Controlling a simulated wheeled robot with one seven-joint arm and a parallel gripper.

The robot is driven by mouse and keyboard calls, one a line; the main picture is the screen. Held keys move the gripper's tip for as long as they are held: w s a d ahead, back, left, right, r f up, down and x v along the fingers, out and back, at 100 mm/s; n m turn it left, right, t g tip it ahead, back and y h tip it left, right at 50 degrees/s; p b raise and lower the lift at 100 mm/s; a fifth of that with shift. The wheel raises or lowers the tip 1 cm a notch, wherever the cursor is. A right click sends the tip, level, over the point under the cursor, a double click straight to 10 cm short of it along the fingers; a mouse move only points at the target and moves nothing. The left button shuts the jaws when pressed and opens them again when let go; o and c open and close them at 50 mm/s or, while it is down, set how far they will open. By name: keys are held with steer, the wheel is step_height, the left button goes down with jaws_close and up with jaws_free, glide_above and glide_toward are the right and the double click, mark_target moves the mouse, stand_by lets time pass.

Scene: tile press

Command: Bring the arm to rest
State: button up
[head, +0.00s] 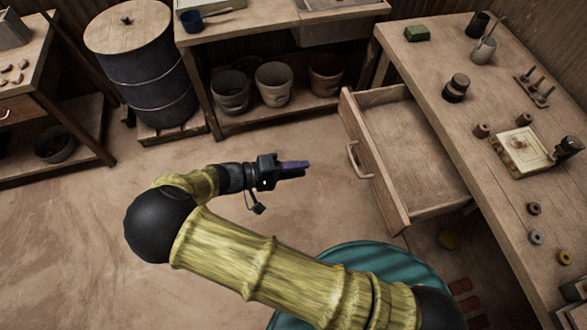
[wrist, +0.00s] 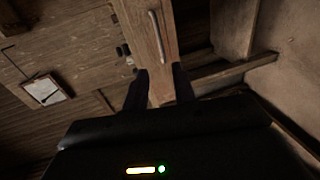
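My gripper (head: 294,169) is at the end of my bamboo-like arm, over the bare floor to the left of the pulled-out drawer. In the wrist view its two dark fingers (wrist: 160,88) stand apart with nothing between them, so it is open and empty. The fingertips point toward the drawer front and its metal handle (head: 358,160), with a gap between them in the head view. The handle also shows in the wrist view (wrist: 157,35), beyond the fingers.
The open drawer (head: 412,145) juts from the workbench (head: 450,112) and looks empty. A framed tile piece (head: 522,150) and several small pots lie on the bench. A barrel (head: 145,70) and a shelf with buckets (head: 273,84) stand behind. The floor at left is clear.

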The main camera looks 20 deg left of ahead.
steer(key=shift+s+a+r, duration=0.1)
steer(key=shift+s+a, duration=0.15)
steer(key=shift+a, duration=0.05)
stand_by(0.4)
steer(key=w+d+r+m+g+y+p, duration=0.25)
steer(key=d+r+g, duration=0.2)
steer(key=d, duration=0.35)
steer(key=w+d+r+m+g+y+p, duration=0.1)
steer(key=w+d+r+g+y+p, duration=0.15)
steer(key=d+g, duration=0.45)
steer(key=s+d+r+m+t+y+p, duration=0.2)
steer(key=d+r+m+t+y+p, duration=0.2)
steer(key=d+r, duration=1.2)
steer(key=r+y, duration=0.1)
steer(key=y, duration=0.2)
steer(key=shift+d, duration=0.35)
